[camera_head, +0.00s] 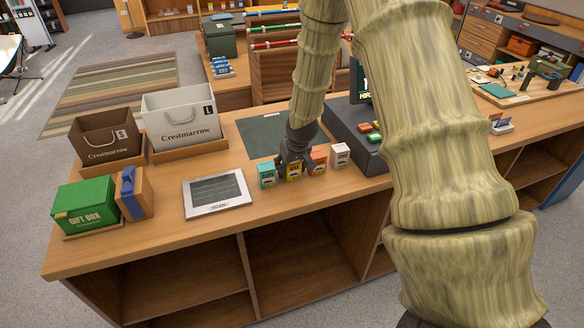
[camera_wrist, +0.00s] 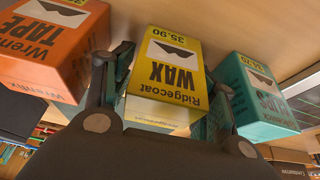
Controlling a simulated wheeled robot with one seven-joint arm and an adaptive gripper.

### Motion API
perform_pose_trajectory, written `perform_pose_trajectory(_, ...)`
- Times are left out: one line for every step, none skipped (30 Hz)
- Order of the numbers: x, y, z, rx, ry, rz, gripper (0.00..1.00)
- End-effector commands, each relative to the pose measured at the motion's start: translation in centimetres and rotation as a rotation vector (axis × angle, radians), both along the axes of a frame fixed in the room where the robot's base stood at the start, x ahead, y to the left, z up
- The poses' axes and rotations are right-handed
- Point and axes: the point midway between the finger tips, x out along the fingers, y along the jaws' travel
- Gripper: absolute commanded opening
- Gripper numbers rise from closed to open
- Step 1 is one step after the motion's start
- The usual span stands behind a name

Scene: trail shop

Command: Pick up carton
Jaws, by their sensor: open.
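Several small cartons stand in a row on the wooden counter (camera_head: 150,222). The yellow "Ridgecoat WAX" carton (camera_head: 294,171) is between a teal carton (camera_head: 267,175) and an orange "TAPE" carton (camera_head: 318,162); a white carton (camera_head: 340,155) is at the right end. My gripper (camera_head: 292,160) is down at the yellow carton and partly covers it in the head view. In the wrist view the open fingers lie on either side of the yellow carton (camera_wrist: 166,75), with the orange carton (camera_wrist: 55,50) and the teal carton (camera_wrist: 258,95) just outside them. I cannot tell whether the fingers touch it.
Left of the row lie a framed pad (camera_head: 217,193), a green gift box (camera_head: 84,208), and brown (camera_head: 104,140) and white (camera_head: 181,118) shopping bags. A dark mat (camera_head: 262,135) is behind. A dark register-like unit (camera_head: 352,138) stands close on the right.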

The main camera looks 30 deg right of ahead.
Motion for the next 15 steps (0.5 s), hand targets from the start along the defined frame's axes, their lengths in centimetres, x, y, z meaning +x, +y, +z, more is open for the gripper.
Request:
perform_pose_trajectory(0.00,0.00,0.00,0.000,0.000,0.000,0.57)
perform_pose_trajectory(0.00,0.00,0.00,0.000,0.000,0.000,0.57)
perform_pose_trajectory(0.00,0.00,0.00,0.000,0.000,0.000,0.52)
perform_pose_trajectory(0.00,0.00,0.00,0.000,0.000,0.000,0.46)
perform_pose_trajectory(0.00,0.00,0.01,0.000,0.000,0.000,0.41)
perform_pose_trajectory(0.00,0.00,0.01,0.000,0.000,0.000,0.33)
perform_pose_trajectory(0.00,0.00,0.01,0.000,0.000,0.000,0.28)
perform_pose_trajectory(-0.01,-0.01,0.01,0.000,0.000,0.000,0.23)
perform_pose_trajectory(-0.01,-0.01,0.01,0.000,0.000,0.001,0.19)
perform_pose_trajectory(0.00,-0.01,0.02,0.000,0.000,0.000,0.19)
perform_pose_trajectory(0.00,-0.01,0.02,0.000,0.000,0.001,0.19)
perform_pose_trajectory(0.00,-0.01,0.02,0.000,0.000,0.001,0.19)
perform_pose_trajectory(0.00,-0.01,0.02,0.000,0.000,0.001,0.19)
perform_pose_trajectory(0.00,-0.01,0.02,0.000,0.000,0.001,0.19)
perform_pose_trajectory(0.00,-0.01,0.02,0.000,0.000,0.001,0.19)
